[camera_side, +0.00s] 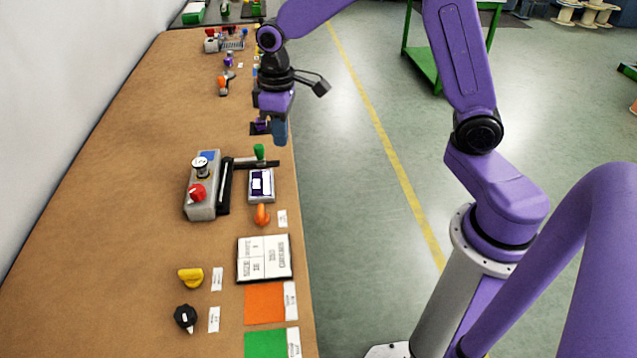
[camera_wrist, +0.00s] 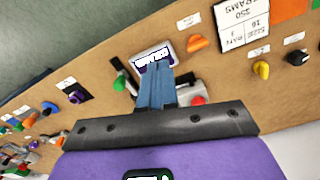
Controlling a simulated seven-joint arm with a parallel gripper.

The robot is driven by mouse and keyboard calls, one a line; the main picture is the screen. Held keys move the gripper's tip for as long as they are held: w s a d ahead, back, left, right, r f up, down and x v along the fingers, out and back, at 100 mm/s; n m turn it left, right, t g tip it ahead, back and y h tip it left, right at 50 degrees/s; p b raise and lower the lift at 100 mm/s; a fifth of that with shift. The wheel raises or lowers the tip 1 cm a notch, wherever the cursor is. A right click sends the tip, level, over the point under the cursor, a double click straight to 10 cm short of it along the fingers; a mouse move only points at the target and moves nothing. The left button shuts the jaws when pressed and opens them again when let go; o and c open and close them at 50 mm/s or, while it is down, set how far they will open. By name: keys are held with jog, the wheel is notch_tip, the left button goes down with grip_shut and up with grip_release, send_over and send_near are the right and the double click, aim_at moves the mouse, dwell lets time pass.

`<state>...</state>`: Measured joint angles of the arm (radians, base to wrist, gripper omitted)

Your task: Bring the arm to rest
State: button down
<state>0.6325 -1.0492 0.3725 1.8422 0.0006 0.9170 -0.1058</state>
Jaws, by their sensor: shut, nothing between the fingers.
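My gripper (camera_side: 280,133) is at the end of my purple arm, above the right edge of the brown table (camera_side: 120,225). Its blue fingers are together with nothing between them. In the wrist view the shut fingers (camera_wrist: 157,88) point down towards the table. They cover part of a grey box with a red knob (camera_wrist: 198,101). The arm is bent, with the gripper beyond the grey control box (camera_side: 203,207) in the side view. I cannot tell its exact height over the table.
A scale-like box (camera_side: 261,184), an orange knob (camera_side: 262,215) and a white card (camera_side: 264,258) lie along the right edge. Yellow (camera_side: 190,277) and black (camera_side: 185,317) knobs lie nearer the camera. Small parts stand at the far end. The table's left side is clear.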

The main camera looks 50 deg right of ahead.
jog(key=s+r+n, duration=0.1)
jog(key=s+n, duration=0.2)
jog(key=s, duration=1.1)
jog(key=s+d+r+n, duration=0.1)
jog(key=s+n, duration=0.2)
jog(key=s, duration=1)
jog(key=shift+s+d+r+n, duration=0.25)
jog(key=shift+s+r+n, duration=0.05)
jog(key=shift+s+r, duration=0.1)
